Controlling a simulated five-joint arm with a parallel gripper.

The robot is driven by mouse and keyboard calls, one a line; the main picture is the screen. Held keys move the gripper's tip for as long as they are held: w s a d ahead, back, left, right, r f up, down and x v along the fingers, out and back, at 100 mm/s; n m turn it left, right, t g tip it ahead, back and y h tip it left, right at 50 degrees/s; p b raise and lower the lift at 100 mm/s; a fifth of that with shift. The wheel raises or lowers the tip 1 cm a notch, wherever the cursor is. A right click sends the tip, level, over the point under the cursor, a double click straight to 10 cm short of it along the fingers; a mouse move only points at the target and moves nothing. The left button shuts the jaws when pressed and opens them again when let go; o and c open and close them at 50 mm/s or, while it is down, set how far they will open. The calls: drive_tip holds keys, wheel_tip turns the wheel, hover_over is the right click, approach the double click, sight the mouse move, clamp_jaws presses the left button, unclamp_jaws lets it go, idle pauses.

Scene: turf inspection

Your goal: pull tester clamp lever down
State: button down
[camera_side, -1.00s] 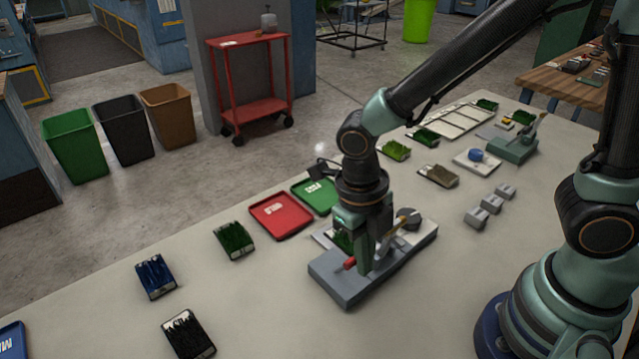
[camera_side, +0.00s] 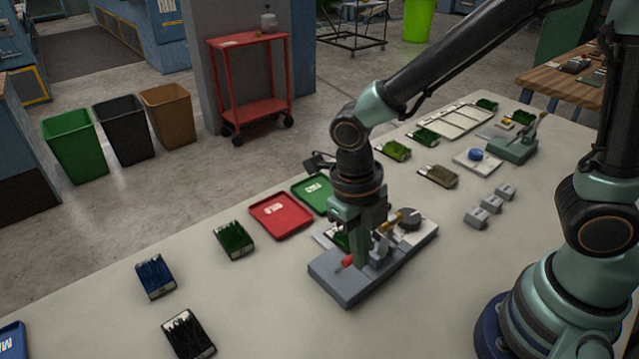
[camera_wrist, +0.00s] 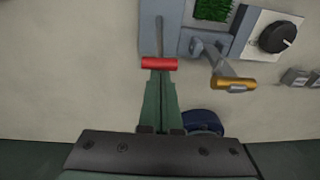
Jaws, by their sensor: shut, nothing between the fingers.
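The tester (camera_side: 345,287) is a grey block-shaped fixture on the table, with a turf sample (camera_wrist: 213,9) in it. Its clamp lever is a thin rod (camera_wrist: 158,38) ending in a red grip (camera_side: 347,261). The lever lies low, close above the tester's near end. The red grip also shows crosswise in the wrist view (camera_wrist: 158,63). My gripper (camera_side: 360,262) is shut and empty, pointing down right beside the red grip. In the wrist view its fingertips (camera_wrist: 160,76) come up to the grip; I cannot tell whether they touch.
A crank with a brass handle (camera_wrist: 233,84) and a dark knob (camera_wrist: 277,37) are close by on the right. Red (camera_side: 281,215) and green (camera_side: 317,193) trays lie behind the tester. Grey blocks (camera_side: 490,206) sit to the right.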

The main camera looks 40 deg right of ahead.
drive_tip(key=shift+w+r, duration=0.2)
drive_tip(key=shift+w, duration=0.35)
drive_tip(key=shift+w+r, duration=0.2)
drive_tip(key=shift+w, duration=0.3)
drive_tip(key=shift+w+r, duration=0.2)
drive_tip(key=shift+w, duration=1)
drive_tip(key=shift+w+f, duration=0.1)
drive_tip(key=shift+w, duration=1.65)
